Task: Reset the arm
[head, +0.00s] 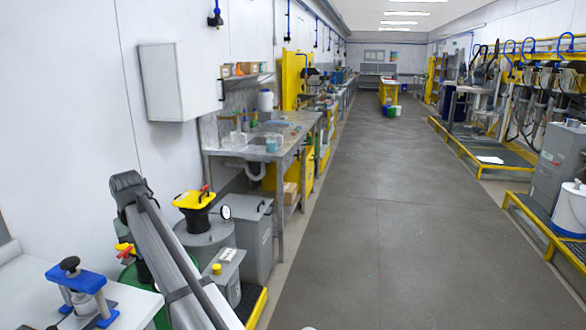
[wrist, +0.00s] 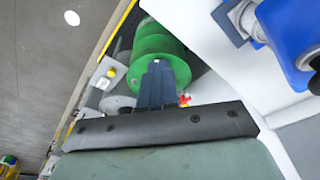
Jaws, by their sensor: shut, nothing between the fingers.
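My gripper (wrist: 157,68) shows in the wrist view as two dark blue fingers pressed together, with nothing between them. The fingers reach out from a black crosspiece and overlap the view of a green drum (wrist: 158,42). I cannot tell the distance between them. In the head view, my grey arm rises from the bottom edge toward the upper left and ends in a black part near the left wall. The fingers cannot be made out there.
A blue clamp device (head: 82,288) stands on a white table (head: 28,300) at left. Beside my arm are a grey drum with a yellow-topped agitator (head: 194,204), a yellow-button box (head: 228,268) and a grey bin (head: 255,240). The aisle floor (head: 375,220) is clear.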

